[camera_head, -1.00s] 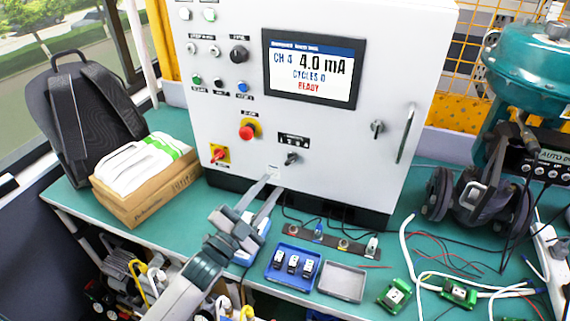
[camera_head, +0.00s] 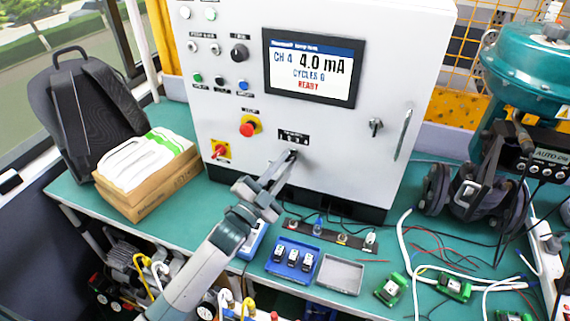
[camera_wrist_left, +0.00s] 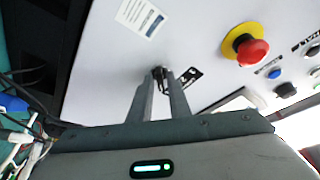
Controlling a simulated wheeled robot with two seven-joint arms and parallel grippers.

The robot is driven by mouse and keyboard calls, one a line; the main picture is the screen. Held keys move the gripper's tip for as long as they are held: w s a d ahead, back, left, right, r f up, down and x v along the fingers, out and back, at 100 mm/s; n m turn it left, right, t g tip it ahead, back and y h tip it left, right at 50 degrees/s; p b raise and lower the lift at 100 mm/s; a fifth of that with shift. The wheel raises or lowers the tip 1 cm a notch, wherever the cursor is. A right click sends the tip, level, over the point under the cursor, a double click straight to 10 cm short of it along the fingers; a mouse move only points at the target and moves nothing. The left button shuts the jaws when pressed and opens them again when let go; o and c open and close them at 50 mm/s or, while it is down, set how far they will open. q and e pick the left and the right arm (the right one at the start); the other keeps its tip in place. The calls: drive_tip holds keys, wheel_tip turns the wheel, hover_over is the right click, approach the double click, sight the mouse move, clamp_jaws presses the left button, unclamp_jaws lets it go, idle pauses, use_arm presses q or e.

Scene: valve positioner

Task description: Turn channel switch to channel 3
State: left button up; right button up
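The channel switch is a small dark knob on the lower front of the white control cabinet. It shows in the left wrist view (camera_wrist_left: 159,73) between the tips of my left gripper (camera_wrist_left: 160,82). In the head view the same gripper (camera_head: 290,156) covers most of the knob, just under its black label (camera_head: 293,137). The two fingers stand on either side of the knob with a narrow gap, and look shut on it. The display (camera_head: 312,70) reads CH 4, 4.0 mA, READY. My right gripper is not in view.
A red emergency button (camera_head: 247,129) and a red-yellow switch (camera_head: 220,149) sit left of my gripper on the cabinet (camera_head: 340,150). A blue tray (camera_head: 281,272) and a grey tray (camera_head: 340,274) lie on the green table below. A boxed stack (camera_head: 145,175) stands left.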

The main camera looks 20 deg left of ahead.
use_arm(q)
clamp_jaws()
drive_tip(key=shift+n, duration=0.6)
drive_tip(key=shift+d+n+t+y+b, duration=0.1)
drive_tip(key=shift+n+t+y+b, duration=0.5)
drive_tip(key=shift+n, duration=0.5)
drive_tip(key=shift+d+r+n+t+y+b, duration=0.15)
drive_tip(key=shift+n+y, duration=0.4)
drive_tip(key=shift+n, duration=0.65)
drive_tip(key=shift+a+f+n+t+y+b, duration=0.2)
drive_tip(key=shift+n+y, duration=0.35)
drive_tip(key=shift+n, duration=0.65)
drive_tip(key=shift+r, duration=0.2)
drive_tip(key=o, duration=0.6)
unclamp_jaws()
drive_tip(key=shift+d+f, duration=0.15)
drive_tip(key=shift+d, duration=0.05)
drive_tip(key=shift+w, duration=0.1)
drive_tip(key=shift+f, duration=0.1)
